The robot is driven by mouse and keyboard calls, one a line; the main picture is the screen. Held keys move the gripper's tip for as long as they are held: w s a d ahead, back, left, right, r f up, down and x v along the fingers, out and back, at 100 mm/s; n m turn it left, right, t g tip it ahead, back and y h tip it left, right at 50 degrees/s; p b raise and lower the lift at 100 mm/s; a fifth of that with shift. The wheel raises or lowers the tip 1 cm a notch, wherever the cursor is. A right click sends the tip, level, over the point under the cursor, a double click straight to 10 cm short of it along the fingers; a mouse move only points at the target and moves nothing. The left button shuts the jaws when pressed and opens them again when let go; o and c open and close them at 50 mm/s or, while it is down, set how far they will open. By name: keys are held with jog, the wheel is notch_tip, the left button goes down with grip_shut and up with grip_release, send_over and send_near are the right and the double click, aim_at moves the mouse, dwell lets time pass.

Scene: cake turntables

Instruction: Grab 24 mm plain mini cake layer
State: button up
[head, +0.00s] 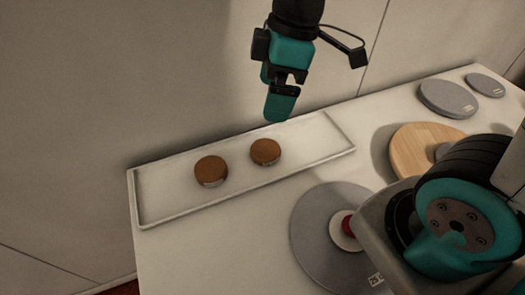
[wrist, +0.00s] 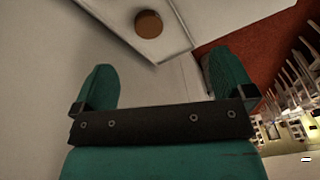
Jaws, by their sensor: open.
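Two small round cake layers with brown tops and pale sides lie on a long white tray (head: 180,208). The left cake layer (head: 211,171) and the right cake layer (head: 265,152) sit apart from each other. I cannot read which is the 24 mm one. My gripper (head: 279,106) hangs above the tray's back edge, pointing down, apart from both cakes. In the wrist view my gripper (wrist: 164,78) has its two teal fingers spread with nothing between them. One brown cake layer (wrist: 148,24) shows beyond the fingertips, near the top edge.
A grey turntable (head: 312,250) with a red and white centre stands in front of the tray. A wooden turntable (head: 407,155) and two grey discs, one larger (head: 448,98) and one smaller (head: 485,84), stand to the right. A wall runs behind the white table (head: 200,255).

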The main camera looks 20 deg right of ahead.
jog(key=w+d+f+n+h+b, duration=0.1)
jog(key=w+d+f+n, duration=0.3)
jog(key=w+f+n, duration=0.3)
send_over(266, 149)
jog(key=f, duration=1.1)
jog(key=shift+d+f, duration=0.25)
jog(key=shift+f, duration=0.1)
jog(key=shift+w+a+f, duration=0.1)
jog(key=shift+a+f, duration=0.05)
jog(key=shift+f, duration=1.3)
jog(key=shift+a+f, duration=0.15)
jog(key=shift+f, duration=1.3)
jog(key=c, duration=0.8)
